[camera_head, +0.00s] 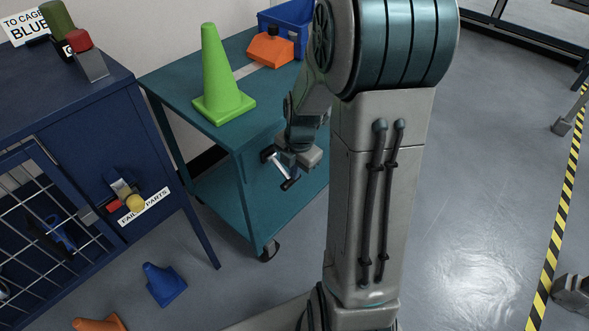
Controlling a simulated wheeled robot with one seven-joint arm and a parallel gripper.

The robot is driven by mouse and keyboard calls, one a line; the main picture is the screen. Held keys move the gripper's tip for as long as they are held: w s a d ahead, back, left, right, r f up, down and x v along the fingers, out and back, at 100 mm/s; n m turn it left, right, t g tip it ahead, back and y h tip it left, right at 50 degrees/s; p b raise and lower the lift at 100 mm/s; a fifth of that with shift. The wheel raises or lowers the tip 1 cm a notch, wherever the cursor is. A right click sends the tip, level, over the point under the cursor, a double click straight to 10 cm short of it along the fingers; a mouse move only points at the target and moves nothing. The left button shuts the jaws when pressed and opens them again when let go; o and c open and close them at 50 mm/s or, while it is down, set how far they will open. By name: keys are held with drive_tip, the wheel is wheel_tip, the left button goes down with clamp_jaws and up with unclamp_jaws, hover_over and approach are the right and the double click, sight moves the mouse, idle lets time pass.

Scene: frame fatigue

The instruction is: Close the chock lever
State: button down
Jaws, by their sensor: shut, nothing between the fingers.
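I cannot make out for certain which thing is the chock lever. An orange wedge-like block (271,51) with a small dark part on top sits near the back of the teal cart (185,77); I cannot tell whether that part is a lever. My gripper (281,170) hangs low at the cart's right side, below the level of its top. It is small in view, shut, with nothing held. It is well apart from the orange block. My arm covers the area to the right of the cart.
A green cone (217,72) stands on the cart, with a blue bin (290,22) at its back. A blue cabinet (95,125) with a yellow padlock (134,202) stands left. A blue cone (163,284) and an orange cone (100,323) are on the floor. Floor at right is mostly clear.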

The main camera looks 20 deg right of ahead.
drive_tip(key=s+d+r+p, duration=0.1)
drive_tip(key=s+r+p, duration=0.1)
drive_tip(key=r, duration=0.4)
drive_tip(key=s+d+r+p, duration=0.1)
drive_tip(key=s+r+p, duration=0.15)
drive_tip(key=r, duration=0.45)
drive_tip(key=s+a+r+m+p, duration=0.3)
drive_tip(key=r+m+p, duration=0.2)
drive_tip(key=r+m, duration=0.2)
drive_tip(key=s+a+r+m+t+p, duration=0.1)
drive_tip(key=s+a+r+m+p, duration=0.2)
drive_tip(key=r+m+p, duration=0.3)
drive_tip(key=s+a+r+m+p, duration=0.3)
drive_tip(key=s+r+m+p, duration=0.1)
drive_tip(key=r+m, duration=0.5)
drive_tip(key=shift+a+r+m+t+h+p, duration=0.2)
drive_tip(key=shift+a+m+t+h+p, duration=0.15)
drive_tip(key=shift+m+p, duration=0.45)
drive_tip(key=shift+s, duration=0.1)
